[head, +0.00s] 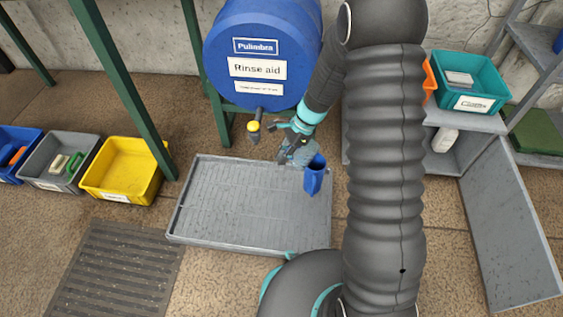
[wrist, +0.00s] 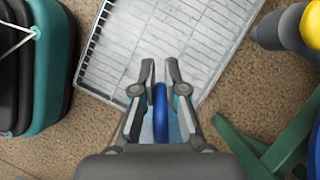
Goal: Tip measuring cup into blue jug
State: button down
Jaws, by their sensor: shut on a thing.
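The blue jug (head: 314,178) is a deep blue vessel with its mouth upward, over the right part of the grey tray in the head view. My gripper (head: 300,155) reaches it from the upper left and is shut on it. In the wrist view, only a narrow blue strip of the jug (wrist: 160,112) shows between the fingers of my gripper (wrist: 160,95). I cannot tell whether the jug touches the tray. I cannot make out a measuring cup in either view.
The grey ribbed tray (head: 235,205) lies on the floor below a blue "Rinse aid" drum (head: 222,70) with a yellow-ended tap (head: 254,127). A yellow bin (head: 125,165) and a grey bin (head: 58,158) stand left. A teal bin (head: 480,70) sits on the right shelf.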

jog(key=shift+f+y+b, duration=0.25)
jog(key=shift+y+b, duration=0.15)
jog(key=shift+b, duration=0.1)
jog(key=shift+d+r+g+y, duration=0.2)
jog(key=shift+r+g+y, duration=0.1)
jog(key=shift+r+y, duration=0.2)
jog(key=shift+w+d+r+g+y+p, duration=0.2)
jog(key=shift+r+y, duration=0.25)
jog(key=shift+y, duration=0.3)
jog(key=shift+s+d+r+g+y+p, duration=0.1)
jog(key=shift+r+g+y+p, duration=0.15)
jog(key=shift+r+y, duration=0.35)
jog(key=shift+f, duration=0.15)
jog(key=shift+w+d+r+g+y, duration=0.15)
jog(key=shift+d+r+g+y, duration=0.15)
jog(key=shift+y, duration=0.55)
jog(key=shift+d, duration=0.1)
jog(key=shift+w+d+r+g+y+p, duration=0.15)
jog(key=shift+d+r+g+y+p, duration=0.25)
jog(key=shift+r+y, duration=0.3)
